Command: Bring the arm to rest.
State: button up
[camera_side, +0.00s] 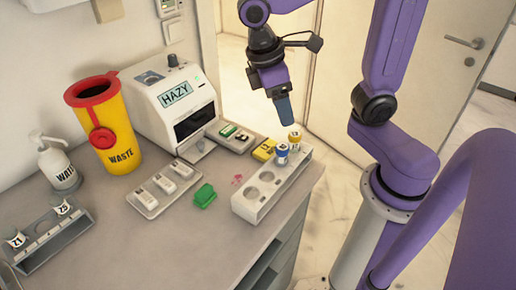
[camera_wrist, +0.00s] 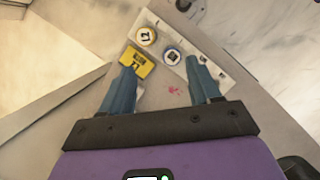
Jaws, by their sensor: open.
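My gripper (camera_side: 284,112) hangs over the back right of the counter, above the far end of a white rack (camera_side: 248,207), with nothing held. In the wrist view my gripper (camera_wrist: 160,78) has its two blue fingers apart. Two vials stand in the rack's far end: one with a yellow cap (camera_side: 295,136) and one with a blue cap (camera_side: 282,153). In the wrist view the yellow-capped vial (camera_wrist: 146,36) and the blue-capped vial (camera_wrist: 172,56) show beyond the fingers, apart from them. The rack's nearer holes look empty.
A machine reading HAZY (camera_side: 177,100) stands at the back. A yellow WASTE bin (camera_side: 112,135), pump bottle (camera_side: 58,165) and tube rack (camera_side: 50,240) are left. A grey tray (camera_side: 150,208), green item (camera_side: 204,195), red stain (camera_side: 238,180) and yellow box (camera_side: 264,150) lie between.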

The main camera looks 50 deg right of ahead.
jog(key=s+d+f+n+t+y, duration=0.1)
jog(key=s+f+n+t+y, duration=0.1)
jog(key=s, duration=0.8)
notch_tip(320, 180, down, 3)
jog(key=shift+s+d+r+n+y, duration=0.15)
jog(key=shift+s+n+y, duration=0.3)
jog(key=shift+n, duration=0.25)
